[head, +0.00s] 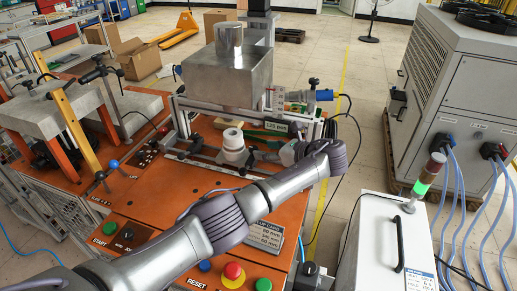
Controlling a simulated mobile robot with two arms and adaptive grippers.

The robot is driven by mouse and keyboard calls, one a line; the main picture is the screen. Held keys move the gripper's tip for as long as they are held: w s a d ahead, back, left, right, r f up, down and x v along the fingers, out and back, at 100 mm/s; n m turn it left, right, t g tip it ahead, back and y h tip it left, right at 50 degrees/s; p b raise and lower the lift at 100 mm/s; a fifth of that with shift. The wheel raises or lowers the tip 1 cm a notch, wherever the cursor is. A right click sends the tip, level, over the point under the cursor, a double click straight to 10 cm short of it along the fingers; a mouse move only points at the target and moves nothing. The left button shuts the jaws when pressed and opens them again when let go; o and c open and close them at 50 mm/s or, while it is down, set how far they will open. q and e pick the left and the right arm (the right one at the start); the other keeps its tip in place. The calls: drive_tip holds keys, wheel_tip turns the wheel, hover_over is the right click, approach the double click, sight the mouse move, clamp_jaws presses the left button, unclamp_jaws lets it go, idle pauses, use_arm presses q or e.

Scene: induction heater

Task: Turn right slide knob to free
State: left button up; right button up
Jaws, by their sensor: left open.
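The induction heater is an orange-topped bench (140,205) with a metal slide frame and a large metal block (228,78) at its back. A small dark knob (313,83) sits at the right side of the frame, beside a blue connector; it looks like the right slide knob, but its setting is too small to read. My left arm reaches across the bench from the lower left. My left gripper (286,154) is at the frame's front right, below and apart from that knob. It is open, with its fingers partly hidden by the wrist. My right gripper is not in view.
A white ringed cylinder (233,139) stands in the frame just left of my gripper. A control box with a signal light (432,170) is at the right, before a large grey cabinet (455,100). Push buttons (233,271) line the bench front. Floor shows between bench and cabinet.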

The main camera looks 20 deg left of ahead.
use_arm(q)
drive_tip(key=v, duration=0.7)
drive_tip(key=shift+s+d+r, duration=0.15)
drive_tip(key=shift+d+r, duration=0.05)
drive_tip(key=shift+d, duration=0.1)
